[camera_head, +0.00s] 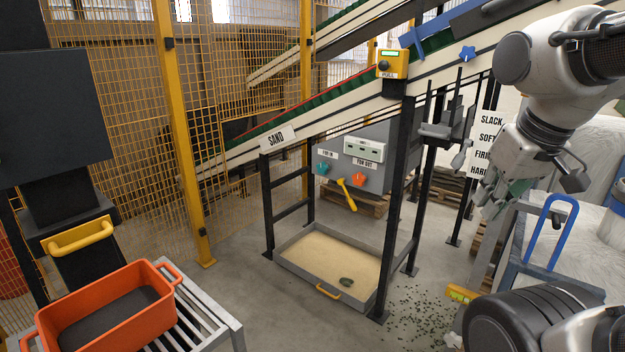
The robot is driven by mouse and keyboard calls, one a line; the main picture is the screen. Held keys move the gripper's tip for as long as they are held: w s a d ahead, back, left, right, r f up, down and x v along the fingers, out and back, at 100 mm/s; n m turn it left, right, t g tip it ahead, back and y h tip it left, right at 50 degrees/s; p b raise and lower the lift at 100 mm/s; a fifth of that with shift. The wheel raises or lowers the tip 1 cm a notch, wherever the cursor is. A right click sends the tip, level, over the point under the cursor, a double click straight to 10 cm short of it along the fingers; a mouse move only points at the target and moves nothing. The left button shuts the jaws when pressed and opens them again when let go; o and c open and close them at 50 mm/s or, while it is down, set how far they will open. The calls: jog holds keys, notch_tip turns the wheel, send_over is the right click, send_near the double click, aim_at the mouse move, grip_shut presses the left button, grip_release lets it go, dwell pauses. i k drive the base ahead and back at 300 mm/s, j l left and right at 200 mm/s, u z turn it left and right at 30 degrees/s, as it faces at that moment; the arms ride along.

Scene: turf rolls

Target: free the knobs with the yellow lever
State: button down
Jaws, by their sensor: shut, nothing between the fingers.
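The yellow lever (346,195) hangs slanted on the front of the grey control box (376,146), under the conveyor. A teal knob (322,168) sits on the box to the upper left of the lever, below a small label that seems to read FAN IN. An orange knob (359,179) sits to the right of the lever's upper end, below a FAN OUT label. My gripper (494,206) points down at the right, well apart from the lever and the knobs. It is shut and empty.
A sand tray (290,277) lies on the floor below the box. Black conveyor legs (392,205) and a black bracket (440,131) stand between my gripper and the box. An orange crate (105,305) is at the lower left. A blue handle (553,235) is below my arm.

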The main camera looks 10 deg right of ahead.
aim_at(349, 198)
jog(key=i, duration=1.05)
jog(key=u, duration=0.15)
